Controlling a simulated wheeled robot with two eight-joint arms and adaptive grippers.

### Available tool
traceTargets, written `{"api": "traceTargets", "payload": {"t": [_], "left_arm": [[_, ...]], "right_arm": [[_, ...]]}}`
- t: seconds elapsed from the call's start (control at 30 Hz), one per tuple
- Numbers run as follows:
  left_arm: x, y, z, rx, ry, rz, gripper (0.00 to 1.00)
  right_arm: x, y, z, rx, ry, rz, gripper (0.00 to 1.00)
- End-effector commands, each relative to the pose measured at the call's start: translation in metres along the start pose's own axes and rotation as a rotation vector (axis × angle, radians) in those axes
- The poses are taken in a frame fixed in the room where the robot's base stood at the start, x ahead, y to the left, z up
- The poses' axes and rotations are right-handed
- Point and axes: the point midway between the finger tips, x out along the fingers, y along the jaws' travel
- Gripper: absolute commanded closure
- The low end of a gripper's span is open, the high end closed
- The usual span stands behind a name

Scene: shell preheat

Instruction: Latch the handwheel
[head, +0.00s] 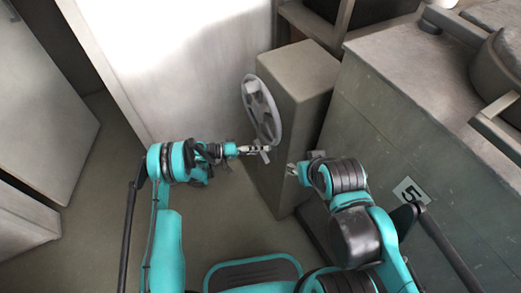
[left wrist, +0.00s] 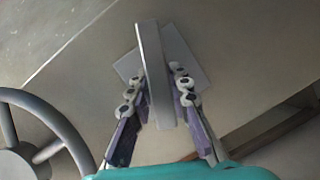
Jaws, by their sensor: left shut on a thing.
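The grey spoked handwheel (head: 262,108) stands upright on the left face of a tall grey-beige box (head: 297,85). Its rim and spokes also show at the left of the left wrist view (left wrist: 58,125). My left gripper (head: 258,149) is just below the wheel's lower rim. In the left wrist view its fingers (left wrist: 158,92) close on both sides of a flat grey latch handle (left wrist: 151,60), with a grey plate behind it. In the head view the gripper mostly hides this handle. My right gripper (head: 292,169) is low by the box's front; its finger state is unclear.
A bright white panel (head: 170,60) is behind the wheel. Open floor (head: 100,215) lies to the left.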

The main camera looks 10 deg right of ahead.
Motion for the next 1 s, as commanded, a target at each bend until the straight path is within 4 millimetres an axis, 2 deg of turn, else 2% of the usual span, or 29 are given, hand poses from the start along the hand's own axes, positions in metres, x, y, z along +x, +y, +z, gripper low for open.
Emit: {"api": "traceTargets", "payload": {"t": [0.4, 0.43, 0.5, 0.83, 1.0], "left_arm": [[0.000, -0.001, 0.000, -0.008, 0.001, 0.002, 1.00], [0.000, -0.001, 0.000, -0.008, 0.001, 0.002, 0.76], [0.000, -0.001, 0.000, -0.008, 0.001, 0.002, 0.60], [-0.002, 0.000, 0.000, -0.007, 0.001, 0.002, 0.60], [-0.024, -0.001, -0.001, -0.008, 0.004, 0.001, 0.60]], "right_arm": [[0.000, 0.000, 0.000, 0.000, 0.000, 0.000, 0.60], [0.000, 0.000, 0.000, 0.000, 0.000, 0.000, 0.60], [0.000, 0.000, 0.000, 0.000, 0.000, 0.000, 0.60], [0.000, 0.000, 0.000, 0.000, 0.000, 0.000, 0.60], [0.000, 0.000, 0.000, 0.000, 0.000, 0.000, 0.60]]}}
